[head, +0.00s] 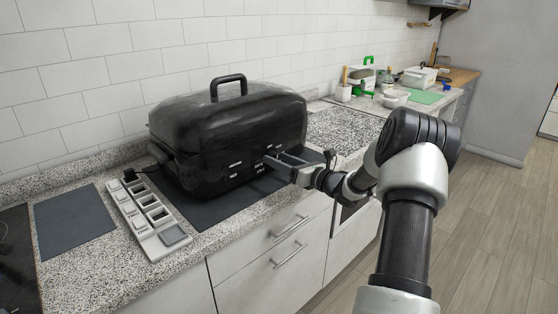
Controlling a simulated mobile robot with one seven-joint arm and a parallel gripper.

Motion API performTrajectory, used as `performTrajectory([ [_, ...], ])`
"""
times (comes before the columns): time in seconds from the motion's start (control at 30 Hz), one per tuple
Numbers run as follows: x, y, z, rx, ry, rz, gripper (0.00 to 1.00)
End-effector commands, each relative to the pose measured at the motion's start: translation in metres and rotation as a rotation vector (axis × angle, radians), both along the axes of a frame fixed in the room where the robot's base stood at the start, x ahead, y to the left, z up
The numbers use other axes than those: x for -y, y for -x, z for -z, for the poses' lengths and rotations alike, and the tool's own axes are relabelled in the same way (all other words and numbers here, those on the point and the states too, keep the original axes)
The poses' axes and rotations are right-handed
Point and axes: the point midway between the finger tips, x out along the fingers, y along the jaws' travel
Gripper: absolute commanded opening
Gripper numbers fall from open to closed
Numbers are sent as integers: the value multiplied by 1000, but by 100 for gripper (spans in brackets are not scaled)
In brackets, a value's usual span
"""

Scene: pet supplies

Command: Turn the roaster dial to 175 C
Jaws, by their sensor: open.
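The black roaster (225,135) stands on a dark mat on the speckled counter, with its domed lid on and a handle on top. Small white markings show low on its front face. My gripper (270,156) is at the right part of that front face, with its fingers pointing at the roaster. It is open, and its fingers are at or very close to the dial area. The dial itself is hidden or too small to make out, so its setting cannot be read. I cannot tell whether the fingers touch it.
A grey panel with several square compartments or switches (148,220) lies left of the roaster, near a flat dark mat (74,222). A dark cooktop (17,260) is at far left. Bowls, bottles and a white container (419,77) stand at the back right. The floor at right is clear.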

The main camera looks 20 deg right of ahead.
Motion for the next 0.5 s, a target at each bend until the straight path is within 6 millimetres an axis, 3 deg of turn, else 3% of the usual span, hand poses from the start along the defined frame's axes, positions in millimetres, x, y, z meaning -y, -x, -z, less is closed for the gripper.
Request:
performTrajectory([
  [0.33, -1, -4, 0, -1, -1, 1, 51],
  [0.5, -1, -4, 0, -1, -1, 1, 23],
])
